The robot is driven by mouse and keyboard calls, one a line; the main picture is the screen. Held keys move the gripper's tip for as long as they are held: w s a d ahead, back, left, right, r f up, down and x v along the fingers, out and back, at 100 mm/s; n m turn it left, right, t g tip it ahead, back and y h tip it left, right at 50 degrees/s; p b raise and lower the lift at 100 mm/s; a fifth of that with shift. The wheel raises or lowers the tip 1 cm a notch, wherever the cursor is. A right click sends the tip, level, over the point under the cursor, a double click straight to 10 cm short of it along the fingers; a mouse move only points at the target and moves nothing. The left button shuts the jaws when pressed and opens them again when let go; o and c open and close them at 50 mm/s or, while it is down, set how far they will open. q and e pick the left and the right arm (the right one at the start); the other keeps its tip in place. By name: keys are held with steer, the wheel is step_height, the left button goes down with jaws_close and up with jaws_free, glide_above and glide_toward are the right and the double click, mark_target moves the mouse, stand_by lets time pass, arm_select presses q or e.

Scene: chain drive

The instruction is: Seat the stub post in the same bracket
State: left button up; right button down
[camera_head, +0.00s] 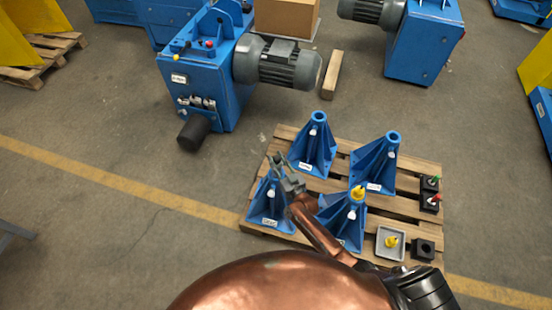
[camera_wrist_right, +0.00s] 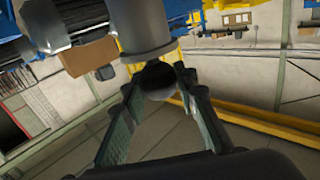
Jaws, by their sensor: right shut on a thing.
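My right gripper (camera_head: 280,168) is at the end of the copper arm, above the front left blue bracket (camera_head: 268,205) on the pallet. In the right wrist view its fingers (camera_wrist_right: 160,85) are closed around a dark grey round piece (camera_wrist_right: 159,78), which I take to be the stub post. A wider grey cylinder shows just above it; I cannot tell whether it is part of the same piece. In the head view the held piece is hard to make out. Other blue brackets stand at the back left (camera_head: 313,145), back right (camera_head: 374,168) and front right (camera_head: 345,222). My left gripper is not in view.
The wooden pallet (camera_head: 345,155) also carries a grey tray (camera_head: 381,252) with a yellow-topped part, a black block (camera_head: 423,250), and black holders (camera_head: 430,186) with green and red pieces. A blue machine with a grey motor (camera_head: 275,63) stands behind. Floor left of the pallet is clear.

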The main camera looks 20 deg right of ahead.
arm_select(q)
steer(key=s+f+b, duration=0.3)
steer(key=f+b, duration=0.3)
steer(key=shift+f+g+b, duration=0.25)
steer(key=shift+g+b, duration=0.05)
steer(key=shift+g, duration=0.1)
arm_select(e)
steer(key=shift+w+f, duration=0.1)
steer(key=shift+f, duration=3.85)
steer(key=c, duration=1.7)
jaws_free()
steer(key=shift+o, duration=1.2)
steer(key=shift+f, duration=0.1)
steer(key=shift+s+f, duration=0.25)
steer(key=shift+f, duration=0.1)
steer(key=s+d, duration=0.2)
steer(key=s, duration=0.9)
steer(key=shift+s+r, duration=0.2)
steer(key=shift+r, duration=0.1)
